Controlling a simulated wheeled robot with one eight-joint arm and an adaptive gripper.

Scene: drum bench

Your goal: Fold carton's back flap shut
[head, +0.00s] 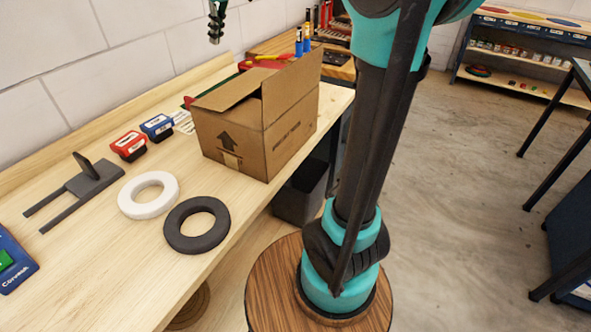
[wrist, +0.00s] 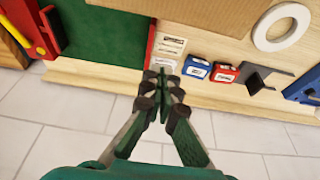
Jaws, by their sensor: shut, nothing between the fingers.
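The brown cardboard carton (head: 295,135) stands on the wooden bench, with an up-arrow on its near face. The carton's inside and far lower edges are mostly hidden. Part of the carton (wrist: 225,12) shows at the top of the wrist view. My gripper (head: 215,36) hangs above the wall side of the bench, up and left of the carton and apart from it. Its fingers (wrist: 165,84) are shut and empty.
A white ring (head: 130,204), a black ring (head: 170,236) and a grey forked holder (head: 72,192) lie on the near bench. Red (head: 129,146) and blue (head: 157,127) boxes stand left of the carton. A green mat (wrist: 110,35) lies by the carton, and the tiled wall is close.

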